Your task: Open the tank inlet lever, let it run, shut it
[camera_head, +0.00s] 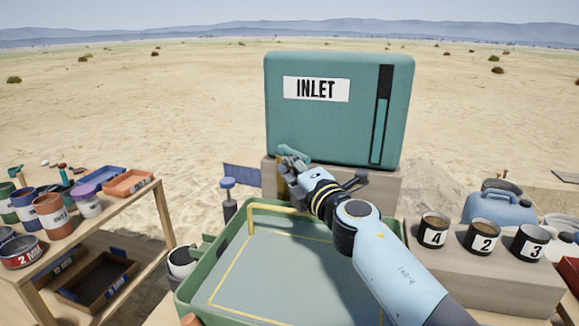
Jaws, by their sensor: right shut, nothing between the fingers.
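The teal tank (335,120) with an INLET label stands on a tan block behind the green basin. A vertical gauge strip (380,115) on its right side is black at the top and teal below. A small teal lever (293,152) shows at the tank's lower left, above a brass-coloured fitting partly hidden by my gripper. My right gripper (286,164) is shut and empty, right at the lever; I cannot tell whether it touches it. How far the lever is turned is hard to tell. My left gripper is not in view.
The green basin (187,297) with a yellow outline lies below my right arm. Numbered cups (484,237) stand on a block at right, near a blue jug (497,210). A wooden shelf (160,205) with paint cans and trays stands at left. A blue-topped post (228,200) stands behind the basin.

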